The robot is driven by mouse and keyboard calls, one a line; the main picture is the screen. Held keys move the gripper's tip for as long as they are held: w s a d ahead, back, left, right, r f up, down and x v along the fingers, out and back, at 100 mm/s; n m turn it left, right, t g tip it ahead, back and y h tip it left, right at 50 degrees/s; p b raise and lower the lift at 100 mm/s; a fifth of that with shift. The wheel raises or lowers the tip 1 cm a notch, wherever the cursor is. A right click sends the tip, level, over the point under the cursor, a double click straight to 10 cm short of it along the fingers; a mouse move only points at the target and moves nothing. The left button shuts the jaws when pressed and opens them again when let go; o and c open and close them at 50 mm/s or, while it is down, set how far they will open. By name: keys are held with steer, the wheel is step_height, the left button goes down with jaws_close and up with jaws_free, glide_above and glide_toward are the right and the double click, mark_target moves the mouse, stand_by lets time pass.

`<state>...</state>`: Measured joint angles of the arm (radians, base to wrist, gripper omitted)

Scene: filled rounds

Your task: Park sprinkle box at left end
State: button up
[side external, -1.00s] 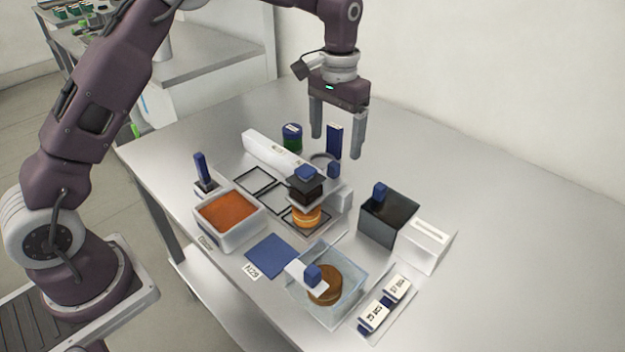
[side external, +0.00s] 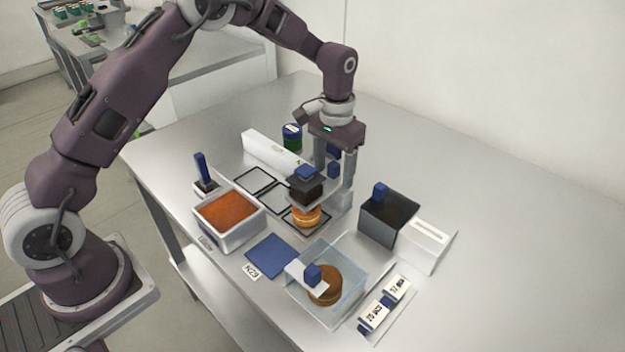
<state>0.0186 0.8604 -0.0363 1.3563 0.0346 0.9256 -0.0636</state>
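A small dark box with a blue knob (side external: 305,185) sits on a raised grey carriage above an orange-brown round (side external: 306,216); it may be the sprinkle box, but I cannot read a label that says so. My gripper (side external: 334,178) is open, fingers pointing down, just right of and behind that box. A small blue block (side external: 333,170) shows between the fingers; I cannot tell whether they touch it. The left finger's tip is partly hidden by the dark box. Black square outlines (side external: 255,181) mark the base plate to the left of the carriage.
A white tub of orange filling (side external: 229,238), a blue mat (side external: 271,255) and a clear tray with a brown round (side external: 338,270) stand in front. A black open bin (side external: 375,235) and a white box (side external: 425,255) stand right. A green jar (side external: 292,142) is behind. The far-right table is clear.

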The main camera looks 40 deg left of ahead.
mark_target(258, 136)
steer(key=c, duration=0.5)
steer(key=shift+c, duration=0.2)
steer(key=shift+a, duration=13.3)
steer(key=o, duration=1.1)
steer(key=shift+o, duration=0.2)
